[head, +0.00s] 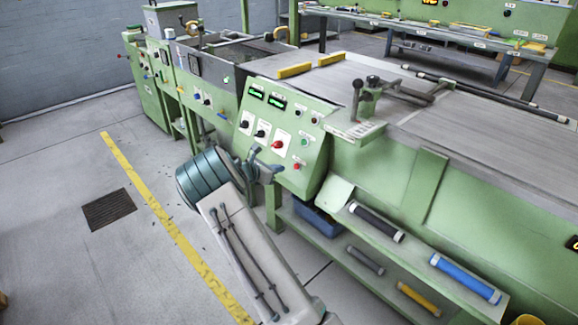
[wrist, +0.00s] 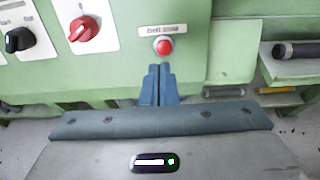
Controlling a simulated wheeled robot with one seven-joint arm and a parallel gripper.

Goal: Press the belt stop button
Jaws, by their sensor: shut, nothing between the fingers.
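The belt stop button is a round red push button (wrist: 164,46) on the sloped green control panel, under a small white label whose blurred text I cannot read surely. It also shows low on the panel in the head view (head: 297,167). My gripper (wrist: 159,68) has its blue-grey fingers shut together with nothing between them. In the wrist view the fingertips lie just below the red button, apart from it in the picture. In the head view my gripper (head: 279,171) is in front of the panel's lower edge, a little left of the button. I cannot tell the exact gap.
A red rotary knob (wrist: 83,28) and a black rotary knob (wrist: 19,39) sit left of the button. The panel also bears green displays (head: 277,103). A lower shelf at right holds rollers (head: 376,221) and a blue bin (head: 317,220). The floor at left is clear.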

